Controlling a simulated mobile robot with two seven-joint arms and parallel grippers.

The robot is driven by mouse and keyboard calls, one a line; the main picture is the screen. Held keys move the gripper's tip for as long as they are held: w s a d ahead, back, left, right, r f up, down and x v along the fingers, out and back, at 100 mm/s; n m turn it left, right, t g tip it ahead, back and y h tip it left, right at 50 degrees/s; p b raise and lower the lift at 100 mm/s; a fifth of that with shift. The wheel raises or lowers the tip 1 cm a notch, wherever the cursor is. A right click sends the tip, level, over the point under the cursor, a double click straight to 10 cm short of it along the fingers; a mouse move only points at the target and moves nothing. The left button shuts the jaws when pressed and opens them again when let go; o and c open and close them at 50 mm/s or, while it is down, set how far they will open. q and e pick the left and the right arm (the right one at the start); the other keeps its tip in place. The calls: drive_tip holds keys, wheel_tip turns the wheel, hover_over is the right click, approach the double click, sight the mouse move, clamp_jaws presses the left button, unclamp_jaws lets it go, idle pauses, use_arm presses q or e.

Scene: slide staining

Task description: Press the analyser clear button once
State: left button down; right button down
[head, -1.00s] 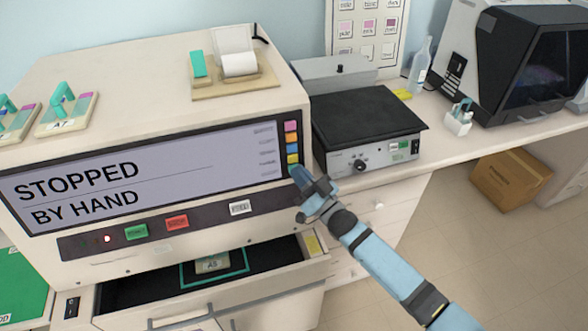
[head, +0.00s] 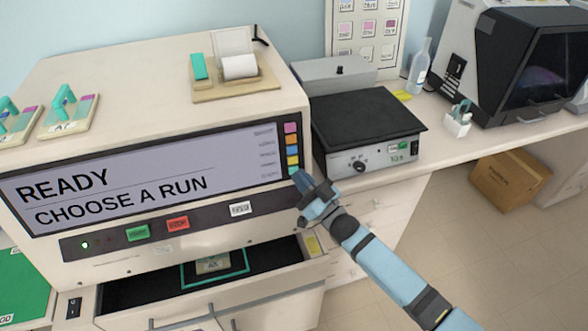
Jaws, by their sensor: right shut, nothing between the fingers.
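The analyser (head: 150,95) is a large cream machine at the left of the head view. Its screen (head: 140,185) reads "READY / CHOOSE A RUN". A column of coloured buttons stands at the screen's right edge: pink, orange, blue, yellow (head: 292,160) and a teal one (head: 293,170) at the bottom. Their labels are too small to read. My right gripper (head: 298,177) is shut and empty, its tips at the bottom of this column, partly covering the lowest button. I cannot tell whether it touches. My left gripper is not in view.
Below the screen are a green button (head: 137,233), a red button (head: 178,223) and a white button (head: 240,209). A drawer (head: 125,290) stands open beneath. A black-topped hotplate (head: 367,120) stands just right of the analyser. A cardboard box (head: 509,181) is on the floor.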

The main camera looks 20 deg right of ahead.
drive_tip(key=s+p, duration=0.2)
drive_tip(key=s, duration=0.1)
drive_tip(key=s+r, duration=0.1)
drive_tip(key=s, duration=0.1)
drive_tip(key=shift+d+p, duration=0.1)
drive_tip(key=shift+p, duration=0.3)
drive_tip(key=shift+w, duration=0.1)
idle(0.6)
drive_tip(key=s+d+f+m+g+h, duration=0.1)
drive_tip(key=s+f+g+h, duration=0.3)
drive_tip(key=s+f, duration=0.4)
drive_tip(key=s+d+f+g+h, duration=0.1)
drive_tip(key=s+f+g+h, duration=0.3)
drive_tip(key=s+f, duration=0.4)
drive_tip(key=s+g, duration=0.1)
drive_tip(key=s, duration=0.6)
drive_tip(key=shift+d+m, duration=0.35)
drive_tip(key=shift+m, duration=0.05)
drive_tip(key=shift+w, duration=0.1)
